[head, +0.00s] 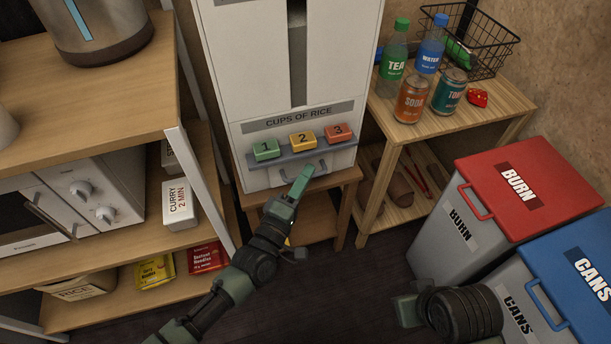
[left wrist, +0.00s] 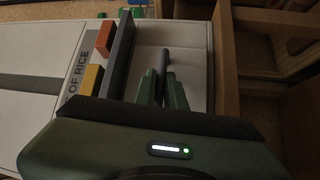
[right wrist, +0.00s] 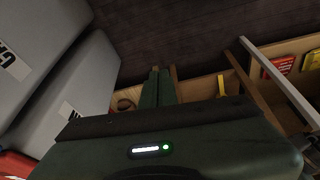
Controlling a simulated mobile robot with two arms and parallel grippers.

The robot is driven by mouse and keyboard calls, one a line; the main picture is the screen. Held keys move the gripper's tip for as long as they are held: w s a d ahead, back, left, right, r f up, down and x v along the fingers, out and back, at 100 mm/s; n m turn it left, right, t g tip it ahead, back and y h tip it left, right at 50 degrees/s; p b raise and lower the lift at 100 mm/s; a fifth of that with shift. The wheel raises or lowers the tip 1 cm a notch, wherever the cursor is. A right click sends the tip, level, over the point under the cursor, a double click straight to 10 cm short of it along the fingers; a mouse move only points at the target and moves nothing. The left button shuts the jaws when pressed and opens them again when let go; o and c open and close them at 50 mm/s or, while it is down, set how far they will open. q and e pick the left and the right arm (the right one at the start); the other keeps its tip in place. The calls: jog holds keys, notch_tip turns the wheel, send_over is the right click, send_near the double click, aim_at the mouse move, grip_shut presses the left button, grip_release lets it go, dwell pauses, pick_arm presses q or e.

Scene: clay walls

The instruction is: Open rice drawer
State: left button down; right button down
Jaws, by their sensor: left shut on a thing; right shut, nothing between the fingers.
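The white rice dispenser (head: 235,75) stands at the back, marked "CUPS OF RICE". Green, yellow and red buttons numbered 1 to 3 sit on a grey ledge. Below the ledge is the rice drawer (head: 275,178) with a grey handle (head: 284,172); its white front also shows in the left wrist view (left wrist: 187,65). I see no clear gap around the drawer. My left gripper (head: 302,178) is at the drawer front, its fingers (left wrist: 163,85) shut on the handle, partly hiding it. My right gripper (right wrist: 156,75) is shut and empty, low by the bins.
A shelf (head: 95,80) with a microwave and food packs is on the left. A side table (head: 440,125) with bottles, cans and a wire basket is on the right. A red-lidded BURN bin (head: 560,185) and a blue-lidded CANS bin (head: 560,260) stand front right.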

pick_arm(q)
jog(key=shift+s, duration=0.15)
